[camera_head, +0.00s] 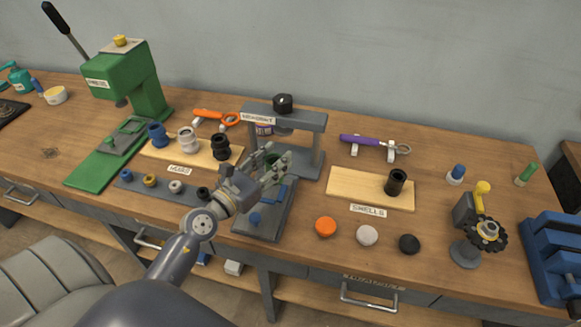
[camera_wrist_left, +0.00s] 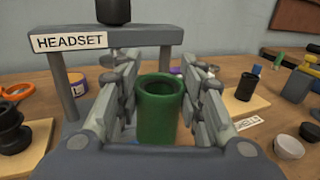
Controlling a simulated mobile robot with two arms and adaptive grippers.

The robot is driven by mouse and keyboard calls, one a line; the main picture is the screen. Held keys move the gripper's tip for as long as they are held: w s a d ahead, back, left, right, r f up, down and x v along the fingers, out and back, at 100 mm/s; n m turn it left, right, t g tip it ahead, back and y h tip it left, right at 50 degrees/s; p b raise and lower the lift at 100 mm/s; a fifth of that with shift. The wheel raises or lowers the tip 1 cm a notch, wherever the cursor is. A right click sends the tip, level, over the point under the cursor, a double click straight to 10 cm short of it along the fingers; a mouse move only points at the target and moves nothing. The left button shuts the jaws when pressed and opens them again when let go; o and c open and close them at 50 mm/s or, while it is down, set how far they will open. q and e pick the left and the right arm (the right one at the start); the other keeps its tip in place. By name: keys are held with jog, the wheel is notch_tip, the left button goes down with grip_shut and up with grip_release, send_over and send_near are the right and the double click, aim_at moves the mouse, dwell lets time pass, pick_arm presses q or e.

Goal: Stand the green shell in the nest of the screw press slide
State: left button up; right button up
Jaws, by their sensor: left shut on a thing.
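The green shell (camera_wrist_left: 158,112) is an open-topped tube, upright between the fingers of my left gripper (camera_wrist_left: 160,90), which is shut on it. In the head view the shell (camera_head: 270,160) is mostly hidden behind the fingers of my left gripper (camera_head: 274,172). The grey screw press (camera_head: 313,125), labelled HEADSET, stands just behind them. The gripper holds the shell over the press base, in front of the posts. A blue part (camera_head: 284,191) of the slide shows below the fingers, with a blue knob (camera_head: 255,218) nearer the front. The nest is hidden, and I cannot tell whether the shell touches it.
A wooden board labelled SHELLS (camera_head: 350,190) with a black shell (camera_head: 396,182) is to the right. Orange (camera_head: 325,227), white and black caps lie in front of it. A board with several cups (camera_head: 188,140) and a green press (camera_head: 125,80) are left.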

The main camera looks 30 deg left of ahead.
aim_at(267, 169)
pick_arm(q)
jog(key=shift+a+r, duration=0.35)
jog(key=shift+a, duration=0.2)
jog(key=shift+a+r, duration=0.3)
jog(key=shift+a, duration=0.25)
pick_arm(e)
jog(key=shift+w+a+r, duration=0.15)
jog(key=shift+a+r, duration=0.05)
jog(key=shift+a, duration=0.5)
jog(key=shift+d, duration=0.2)
pick_arm(q)
jog(key=shift+f, duration=0.45)
notch_tip(267, 169, down, 5)
jog(key=b, duration=0.5)
jog(key=shift+r, duration=0.1)
pick_arm(e)
notch_tip(267, 169, down, 5)
jog(key=shift+d+f, duration=0.1)
jog(key=shift+d, duration=0.05)
jog(key=shift+a, duration=0.2)
jog(key=shift+d+r, duration=0.2)
